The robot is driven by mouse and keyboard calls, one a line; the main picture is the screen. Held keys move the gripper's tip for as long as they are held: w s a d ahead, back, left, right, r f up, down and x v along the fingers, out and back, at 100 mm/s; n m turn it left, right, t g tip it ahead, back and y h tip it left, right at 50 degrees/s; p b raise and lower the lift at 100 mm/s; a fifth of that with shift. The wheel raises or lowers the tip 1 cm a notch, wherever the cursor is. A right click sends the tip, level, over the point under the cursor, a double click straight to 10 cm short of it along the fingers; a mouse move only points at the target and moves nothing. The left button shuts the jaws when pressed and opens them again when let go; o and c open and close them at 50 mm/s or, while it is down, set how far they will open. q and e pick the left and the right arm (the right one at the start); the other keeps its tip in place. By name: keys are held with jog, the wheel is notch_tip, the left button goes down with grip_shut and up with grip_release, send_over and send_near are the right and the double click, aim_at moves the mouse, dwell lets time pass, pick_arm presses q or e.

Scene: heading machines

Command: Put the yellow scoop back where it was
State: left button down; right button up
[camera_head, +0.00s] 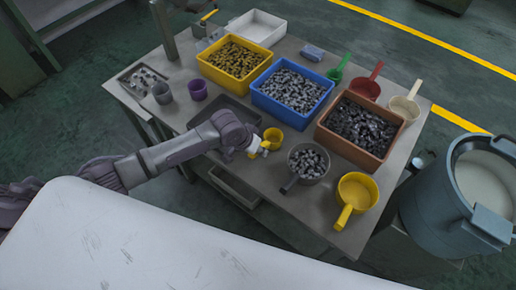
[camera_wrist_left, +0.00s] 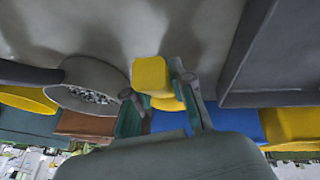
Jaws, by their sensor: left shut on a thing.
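A small yellow scoop (camera_head: 272,138) is at the middle of the table, in front of the blue bin. My left gripper (camera_head: 257,147) reaches in from the left and is shut on its handle. In the left wrist view the yellow handle (camera_wrist_left: 150,74) sits between the two fingers of the gripper (camera_wrist_left: 162,112); most of the scoop's cup is hidden there. I cannot tell whether the scoop touches the table. A larger yellow scoop (camera_head: 357,190) lies at the table's front right corner, handle toward the front edge. My right gripper is not in view.
On the table (camera_head: 308,208) stand a yellow bin (camera_head: 209,72), a blue bin (camera_head: 263,103) and a brown bin (camera_head: 326,135) of metal parts. A grey scoop (camera_head: 309,174) full of parts is right of my gripper. A dark tray (camera_head: 196,120) lies left. A blue drum (camera_head: 425,205) stands right.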

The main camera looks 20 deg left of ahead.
pick_arm(q)
jog(key=shift+f, duration=0.1)
jog(key=c, duration=1)
grip_release()
jog(key=v, duration=1.2)
